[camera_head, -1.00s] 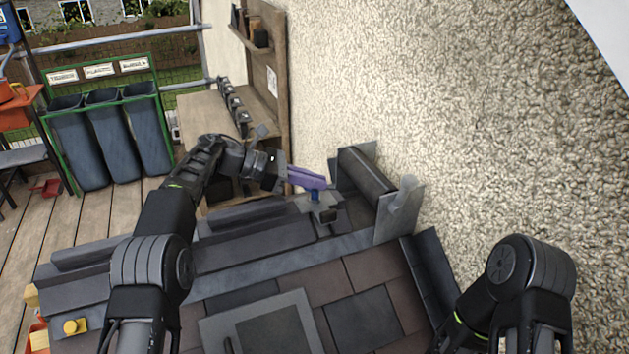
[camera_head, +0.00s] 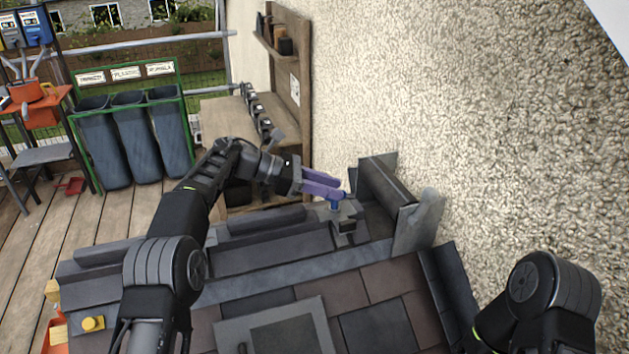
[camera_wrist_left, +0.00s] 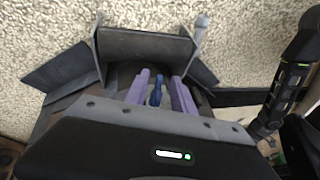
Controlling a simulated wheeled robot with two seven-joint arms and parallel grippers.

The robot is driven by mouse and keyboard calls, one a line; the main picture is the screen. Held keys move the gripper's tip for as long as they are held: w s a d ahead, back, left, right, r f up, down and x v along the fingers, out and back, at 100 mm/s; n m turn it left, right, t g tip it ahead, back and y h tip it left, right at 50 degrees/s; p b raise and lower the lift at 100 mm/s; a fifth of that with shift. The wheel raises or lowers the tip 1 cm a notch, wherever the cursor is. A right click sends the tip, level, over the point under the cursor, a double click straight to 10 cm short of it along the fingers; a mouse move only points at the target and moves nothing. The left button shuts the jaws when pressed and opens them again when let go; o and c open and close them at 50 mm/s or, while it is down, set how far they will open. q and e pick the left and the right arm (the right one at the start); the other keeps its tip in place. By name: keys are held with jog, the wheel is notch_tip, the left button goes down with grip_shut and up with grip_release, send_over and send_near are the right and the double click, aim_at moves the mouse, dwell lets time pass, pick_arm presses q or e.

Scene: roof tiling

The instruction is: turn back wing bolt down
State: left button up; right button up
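A blue wing bolt (camera_head: 335,206) stands on a dark clamp-like block (camera_head: 345,222) at the far end of the roof ridge. My left gripper (camera_head: 342,190), with purple fingers, is at the bolt from the left. In the left wrist view the blue bolt (camera_wrist_left: 156,92) stands between the two separated fingers (camera_wrist_left: 160,95), nearer the left one, with a gap to the right one. The fingers are open around it, and their contact with it cannot be told. My right arm shows at the lower right; its gripper is out of the head view.
An upright grey plate (camera_head: 418,222) and a dark ridge piece (camera_head: 385,188) stand just right of the bolt, close to the pebbled wall (camera_head: 480,110). Brown and grey tiles (camera_head: 340,290) cover the near roof. A wooden bench (camera_head: 225,115) and bins (camera_head: 130,140) stand behind.

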pick_arm(q)
jog(key=shift+v, duration=3.25)
jog(key=shift+d, duration=0.1)
